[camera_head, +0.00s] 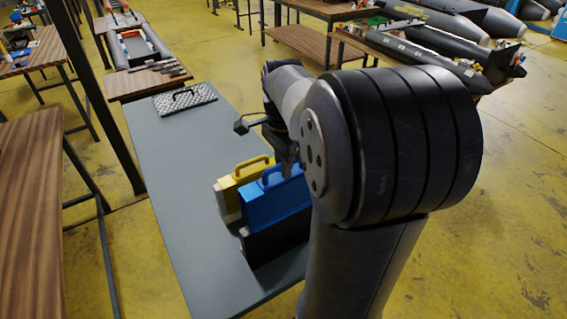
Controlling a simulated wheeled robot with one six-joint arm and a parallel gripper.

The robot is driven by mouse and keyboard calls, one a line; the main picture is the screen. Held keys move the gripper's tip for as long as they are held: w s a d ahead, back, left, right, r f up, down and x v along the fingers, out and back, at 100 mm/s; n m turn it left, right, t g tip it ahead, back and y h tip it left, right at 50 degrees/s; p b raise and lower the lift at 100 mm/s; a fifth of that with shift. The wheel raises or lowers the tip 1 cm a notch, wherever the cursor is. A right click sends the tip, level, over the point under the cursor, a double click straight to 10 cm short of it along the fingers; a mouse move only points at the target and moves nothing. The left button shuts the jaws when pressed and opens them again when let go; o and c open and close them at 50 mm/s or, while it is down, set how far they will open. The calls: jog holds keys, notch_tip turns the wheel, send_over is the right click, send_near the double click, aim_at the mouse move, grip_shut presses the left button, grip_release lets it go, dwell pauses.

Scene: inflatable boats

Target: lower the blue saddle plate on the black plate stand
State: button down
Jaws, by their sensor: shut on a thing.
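The blue saddle plate (276,204) is upright, with its handle on top, at the right part of the grey table. My gripper (287,168) is shut on its handle, partly hidden behind my arm. The black plate stand (272,242) is directly below the blue plate. The blue plate's lower edge meets the stand's top in this view; I cannot tell whether it rests there or hangs just above. My arm hides the right ends of both.
A yellow plate with a handle (229,190) stands upright close behind the blue one. The grey table (180,190) is clear on the left. A wooden table (32,215) stands further left.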

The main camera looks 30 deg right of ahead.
aim_at(284, 199)
jog(key=shift+f+b, duration=3.25)
jog(key=shift+f, duration=1.9)
jog(key=shift+f+b, duration=0.8)
jog(key=shift+f, duration=0.6)
jog(key=c, duration=1.3)
grip_release()
notch_tip(284, 199, up, 11)
jog(key=shift+f+p, duration=0.1)
jog(key=shift+p, duration=0.35)
notch_tip(284, 199, down, 11)
jog(key=shift+r+b, duration=0.1)
jog(key=shift+b, duration=0.35)
jog(key=shift+r, duration=0.45)
